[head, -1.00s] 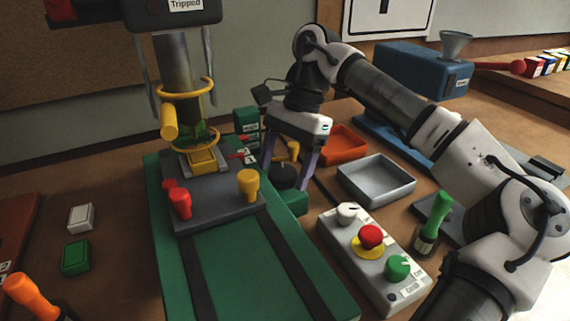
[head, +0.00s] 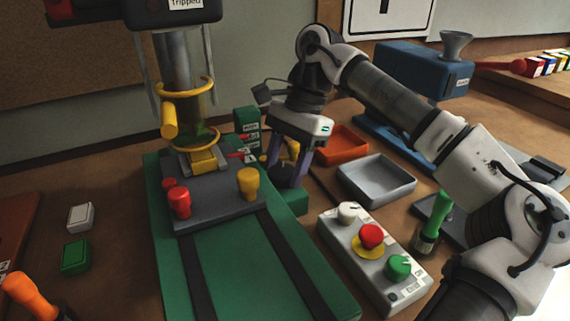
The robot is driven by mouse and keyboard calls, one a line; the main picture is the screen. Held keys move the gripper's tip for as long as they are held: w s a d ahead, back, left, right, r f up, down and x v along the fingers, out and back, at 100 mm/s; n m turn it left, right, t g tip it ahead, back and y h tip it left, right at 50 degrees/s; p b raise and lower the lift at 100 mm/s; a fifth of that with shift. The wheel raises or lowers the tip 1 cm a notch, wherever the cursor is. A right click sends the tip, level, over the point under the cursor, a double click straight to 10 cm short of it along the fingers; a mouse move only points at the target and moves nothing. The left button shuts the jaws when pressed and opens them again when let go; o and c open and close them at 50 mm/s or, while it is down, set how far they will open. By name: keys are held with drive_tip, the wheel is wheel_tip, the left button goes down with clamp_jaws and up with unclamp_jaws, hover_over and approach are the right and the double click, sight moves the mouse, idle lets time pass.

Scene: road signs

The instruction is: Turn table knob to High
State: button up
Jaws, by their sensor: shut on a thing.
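The table knob (head: 289,174) is a dark round knob on the green side housing (head: 293,201) of the machine, mostly hidden by my fingers. My gripper (head: 290,178) points down at it, with one finger on each side, and is shut on it. Small labels (head: 249,137) stand on the green block behind and left of the knob. Their text is too small to read surely, and the knob's pointer is hidden.
The machine's green bed (head: 235,255) carries a grey table (head: 215,205) with red and yellow handles. An orange tray (head: 343,143), a grey tray (head: 376,180) and a control box (head: 375,260) with red and green buttons stand to the right.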

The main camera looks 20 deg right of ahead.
drive_tip(key=m+t+b, duration=0.1)
drive_tip(key=m, duration=0.2)
drive_tip(key=m+t+b, duration=0.1)
drive_tip(key=m+b, duration=0.1)
drive_tip(key=m, duration=0.1)
drive_tip(key=shift+s+d+f+m+y, duration=0.1)
drive_tip(key=shift+s+f+m+y, duration=0.05)
drive_tip(key=shift+m+y, duration=0.2)
drive_tip(key=m+t+b, duration=0.1)
drive_tip(key=m, duration=0.1)
drive_tip(key=m+t+b, duration=0.1)
drive_tip(key=m, duration=0.2)
drive_tip(key=shift+s+m+t+b, duration=0.15)
drive_tip(key=shift+m+t+b, duration=0.15)
drive_tip(key=shift+b, duration=0.1)
drive_tip(key=shift+h, duration=0.45)
drive_tip(key=o, duration=1)
drive_tip(key=p+v, duration=0.1)
drive_tip(key=v, duration=1.3)
